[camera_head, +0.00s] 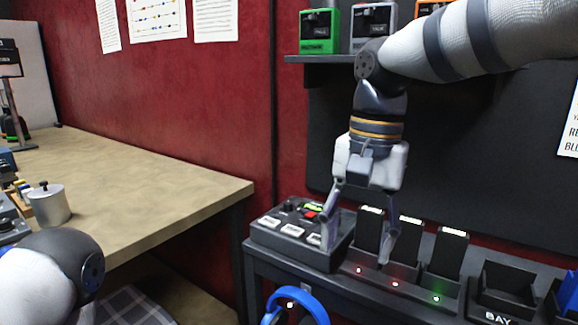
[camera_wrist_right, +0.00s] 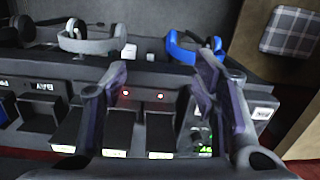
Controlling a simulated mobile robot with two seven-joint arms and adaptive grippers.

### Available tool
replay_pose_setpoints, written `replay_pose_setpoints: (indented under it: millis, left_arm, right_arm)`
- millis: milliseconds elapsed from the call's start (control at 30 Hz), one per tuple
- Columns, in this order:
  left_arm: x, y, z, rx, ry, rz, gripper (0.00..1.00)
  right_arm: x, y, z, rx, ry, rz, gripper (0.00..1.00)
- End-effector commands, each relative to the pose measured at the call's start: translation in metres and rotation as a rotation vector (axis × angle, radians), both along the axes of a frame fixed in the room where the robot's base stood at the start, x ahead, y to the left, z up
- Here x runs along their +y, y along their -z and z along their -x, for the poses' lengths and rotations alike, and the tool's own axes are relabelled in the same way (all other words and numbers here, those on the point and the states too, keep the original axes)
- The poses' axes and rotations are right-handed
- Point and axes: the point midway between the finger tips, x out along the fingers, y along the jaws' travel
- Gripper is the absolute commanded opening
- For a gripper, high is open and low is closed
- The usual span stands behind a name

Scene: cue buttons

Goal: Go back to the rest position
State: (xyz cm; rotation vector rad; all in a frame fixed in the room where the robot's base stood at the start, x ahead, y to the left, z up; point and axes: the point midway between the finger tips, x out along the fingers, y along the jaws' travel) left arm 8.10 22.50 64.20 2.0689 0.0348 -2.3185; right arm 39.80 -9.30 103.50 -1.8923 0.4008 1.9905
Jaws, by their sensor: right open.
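My right gripper (camera_head: 358,245) hangs fingers-down in the head view, over the rack between the grey button box (camera_head: 268,236) and the black units standing in the charger (camera_head: 400,285). Its fingers are apart with nothing held between them. In the right wrist view, the open fingers (camera_wrist_right: 162,75) reach over the same rack. Whether a fingertip touches anything cannot be told. Part of my left arm (camera_head: 50,280) shows at the lower left; its gripper is out of view.
The charger has two red lights and a green one. A blue headset (camera_head: 298,304) hangs at the rack's front. An empty black bay (camera_head: 505,290) is at the right. A shelf (camera_head: 325,59) with radios is behind the right arm. The wooden table (camera_head: 140,185) has free room.

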Motion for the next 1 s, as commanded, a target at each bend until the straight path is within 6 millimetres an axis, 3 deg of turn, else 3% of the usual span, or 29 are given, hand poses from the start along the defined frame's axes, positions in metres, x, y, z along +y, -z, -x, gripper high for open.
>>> replay_pose_setpoints:
  millis: [33,133,267,300,400,500,600,700,800,1000]
  left_arm:
    - [0.0,0.001,0.0,0.0,0.0,0.0,1.0]
    - [0.0,0.001,-0.001,-0.002,0.001,0.0,1.0]
    - [0.0,0.001,-0.001,-0.001,0.001,0.0,1.0]
    - [0.0,0.001,-0.001,0.0,0.001,0.0,1.0]
    - [0.0,0.001,-0.001,-0.001,0.0,0.0,1.0]
    - [0.0,0.001,-0.001,-0.001,0.0,0.0,1.0]
    - [0.0,0.001,-0.001,-0.002,0.001,0.0,1.0]
    - [0.0,0.001,-0.001,-0.002,0.0,0.0,1.0]
    - [0.0,0.001,-0.001,-0.002,0.0,0.0,1.0]
    - [0.0,0.001,-0.001,-0.002,0.0,0.0,1.0]
  right_arm:
    - [0.001,0.042,0.001,0.033,-0.03,-0.019,0.54]
    - [0.003,0.125,0.01,0.058,-0.097,-0.076,0.54]
    - [-0.003,0.236,0.053,0.078,-0.17,-0.141,0.54]
    - [-0.009,0.266,0.072,0.078,-0.187,-0.152,0.54]
    - [-0.028,0.33,0.13,0.077,-0.224,-0.159,0.54]
    - [-0.059,0.376,0.202,0.074,-0.272,-0.123,0.54]
    - [-0.092,0.393,0.264,0.072,-0.334,-0.058,0.54]
    - [-0.116,0.394,0.302,0.07,-0.391,-0.001,0.54]
    - [-0.127,0.392,0.317,0.067,-0.422,0.028,0.54]
    - [-0.129,0.392,0.317,0.063,-0.427,0.033,0.54]
